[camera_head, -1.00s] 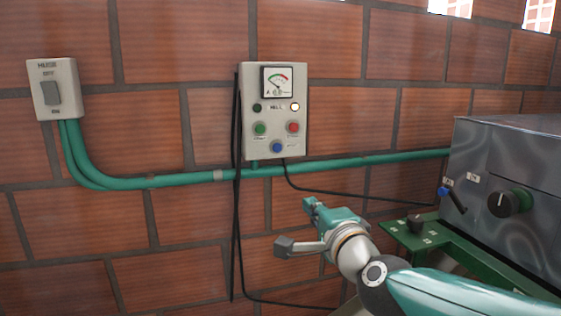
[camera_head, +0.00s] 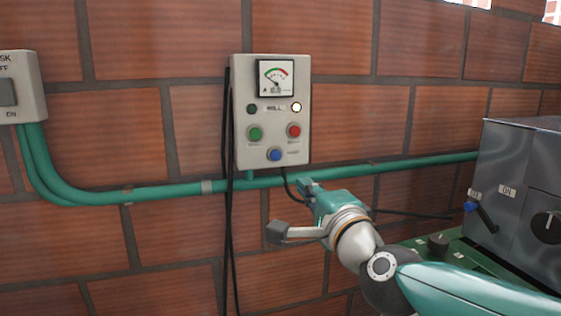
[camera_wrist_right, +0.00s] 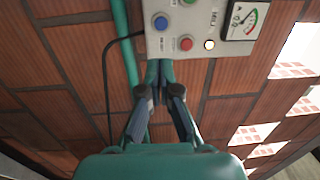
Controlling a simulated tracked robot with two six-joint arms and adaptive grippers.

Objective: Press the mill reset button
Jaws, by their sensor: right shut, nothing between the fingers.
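The mill control box (camera_head: 242,120) is a light grey panel on the brick wall, marked "MILL". A blue button (camera_head: 275,155) sits at its bottom centre, below a green button (camera_head: 255,133) and a red button (camera_head: 294,131). The blue button's label is too small to read. My right gripper (camera_head: 305,185) is shut and empty, below and to the right of the blue button in the head view. In the right wrist view, the blue button (camera_wrist_right: 161,22) is beyond the fingers (camera_wrist_right: 161,92), and no contact shows. My left gripper is not in view.
A gauge (camera_head: 276,77) and a lit white lamp (camera_head: 296,107) are on the box. A green conduit (camera_head: 170,193) and black cables (camera_head: 229,215) run below and beside it. A husk switch (camera_head: 8,92) is at the left, and a metal machine (camera_head: 520,165) at the right.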

